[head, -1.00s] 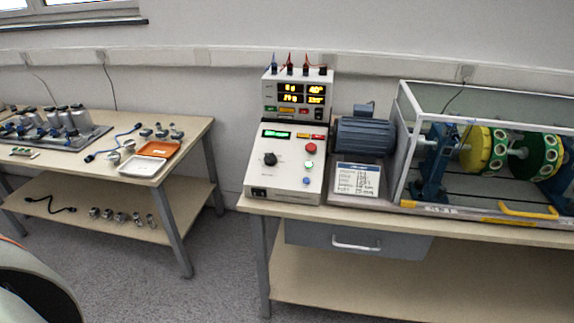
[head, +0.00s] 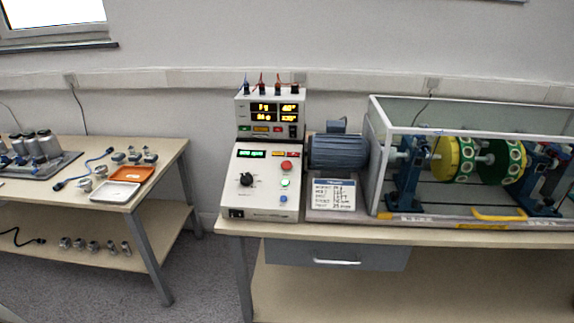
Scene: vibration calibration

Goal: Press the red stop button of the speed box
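The speed box (head: 258,195) is a white console with a sloped front, standing at the left end of the right-hand bench in the head view. Its red stop button (head: 287,166) is round and sits at the upper right of the sloped panel. Below it are a green button (head: 285,183) and a blue button (head: 283,199). A black knob (head: 246,179) is to the left, and a green display (head: 251,153) is lit above it. Neither of my grippers is in view.
A measuring unit (head: 269,112) with lit yellow displays stands behind the speed box. To the right are a blue motor (head: 338,150), a label card (head: 334,195) and a clear enclosure (head: 375,165) around yellow-green discs. A side table (head: 160,172) holds trays and sensors. Floor shows between the tables.

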